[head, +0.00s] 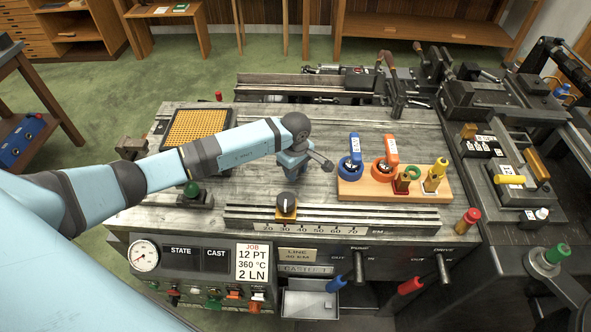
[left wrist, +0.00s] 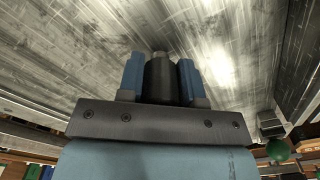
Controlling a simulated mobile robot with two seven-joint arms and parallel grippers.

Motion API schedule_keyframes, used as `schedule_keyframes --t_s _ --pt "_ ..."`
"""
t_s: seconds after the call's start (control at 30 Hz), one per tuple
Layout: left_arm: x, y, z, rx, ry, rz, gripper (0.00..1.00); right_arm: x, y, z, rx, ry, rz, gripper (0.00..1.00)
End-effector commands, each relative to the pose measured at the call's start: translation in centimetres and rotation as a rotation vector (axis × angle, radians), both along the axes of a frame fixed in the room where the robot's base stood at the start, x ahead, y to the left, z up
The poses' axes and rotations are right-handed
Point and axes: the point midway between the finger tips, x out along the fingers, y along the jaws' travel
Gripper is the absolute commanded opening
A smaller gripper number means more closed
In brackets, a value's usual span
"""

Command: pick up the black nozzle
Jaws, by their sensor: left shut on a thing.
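My left gripper (head: 290,174) reaches in from the left in the head view and points down over the metal bench top. In the left wrist view its two blue fingers (left wrist: 160,82) are shut on the black nozzle (left wrist: 160,78), a dark cylinder with a narrower, lighter tip. The bench surface shows beyond the tip; I cannot tell how far the nozzle is above it. In the head view the nozzle cannot be made out behind my gripper. My right gripper is not in view.
A wooden stand (head: 350,189) with blue, red and yellow-marked pieces sits right of my gripper. A tray with a yellow grid (head: 198,126) lies back left. Bare bench lies behind the stand.

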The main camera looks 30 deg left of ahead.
Motion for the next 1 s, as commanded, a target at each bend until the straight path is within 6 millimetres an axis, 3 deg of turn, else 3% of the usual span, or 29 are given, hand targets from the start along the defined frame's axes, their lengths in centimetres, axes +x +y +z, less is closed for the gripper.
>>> schedule_keyframes --t_s 0.23,0.7,1.0 --pt "0.1 0.1 2.8 0.001 -0.003 -0.001 0.09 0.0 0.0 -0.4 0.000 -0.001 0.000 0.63" --pt "0.1 0.1 14.5 0.002 -0.005 -0.001 0.09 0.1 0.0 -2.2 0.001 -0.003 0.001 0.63" --pt "0.0 0.0 18.9 0.000 -0.002 0.000 0.09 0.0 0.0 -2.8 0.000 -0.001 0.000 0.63"
